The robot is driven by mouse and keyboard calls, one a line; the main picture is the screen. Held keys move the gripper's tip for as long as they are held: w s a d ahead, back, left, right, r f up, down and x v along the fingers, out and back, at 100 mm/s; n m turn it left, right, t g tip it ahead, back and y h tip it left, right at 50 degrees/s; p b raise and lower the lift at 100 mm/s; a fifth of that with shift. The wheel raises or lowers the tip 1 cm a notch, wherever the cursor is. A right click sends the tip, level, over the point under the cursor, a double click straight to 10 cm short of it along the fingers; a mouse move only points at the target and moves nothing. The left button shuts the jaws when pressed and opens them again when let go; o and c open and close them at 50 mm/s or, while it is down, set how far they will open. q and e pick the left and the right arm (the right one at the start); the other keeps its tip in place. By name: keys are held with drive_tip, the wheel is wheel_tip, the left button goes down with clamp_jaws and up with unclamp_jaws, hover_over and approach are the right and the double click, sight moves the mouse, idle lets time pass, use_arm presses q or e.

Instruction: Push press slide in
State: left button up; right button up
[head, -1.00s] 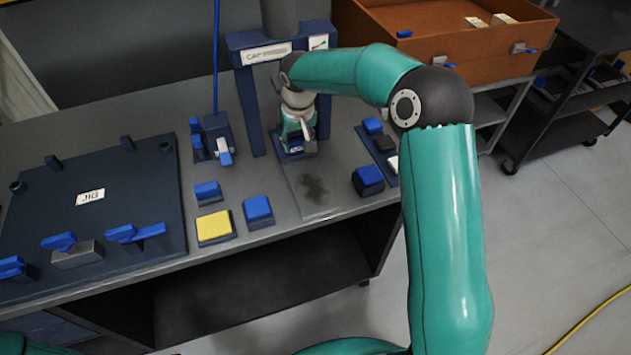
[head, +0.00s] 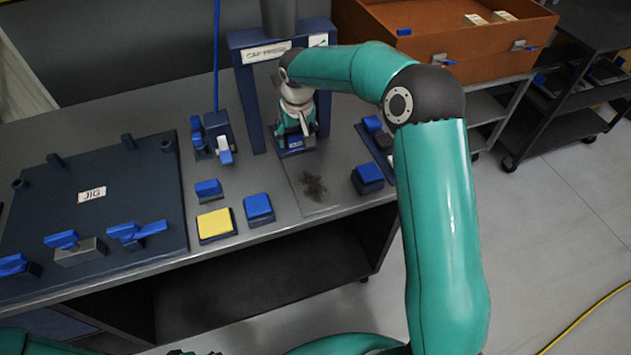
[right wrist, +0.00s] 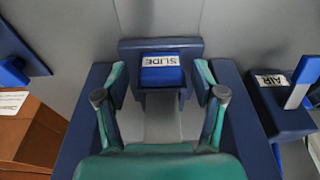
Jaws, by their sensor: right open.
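The cap press (head: 245,95) is a blue frame at the back of the bench. Its slide, a blue block with a white SLIDE label (right wrist: 160,72), sits low between the press posts; it also shows in the head view (head: 294,144). My right gripper (head: 296,128) is inside the press frame, pointing down at the slide. In the right wrist view its teal fingers (right wrist: 160,84) are open, one on each side of the slide block, with nothing gripped. Whether they touch the block I cannot tell. My left gripper is not in view.
A dark jig plate (head: 120,205) with blue clamps lies at left. A yellow button (head: 215,224) and blue blocks (head: 258,207) stand near the front edge. An AIR valve (right wrist: 280,105) is beside the press. An orange bin (head: 440,45) stands behind at right.

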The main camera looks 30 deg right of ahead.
drive_tip(key=shift+w+p+v, duration=0.2)
drive_tip(key=shift+p+v, duration=0.65)
drive_tip(key=shift+v, duration=0.2)
drive_tip(key=shift+w+p+v, duration=0.25)
drive_tip(key=shift+p+v, duration=0.55)
drive_tip(key=shift+v, duration=0.25)
drive_tip(key=shift+r, duration=0.2)
drive_tip(key=p+v, duration=0.2)
drive_tip(key=v, duration=0.2)
drive_tip(key=shift+d+f, duration=0.1)
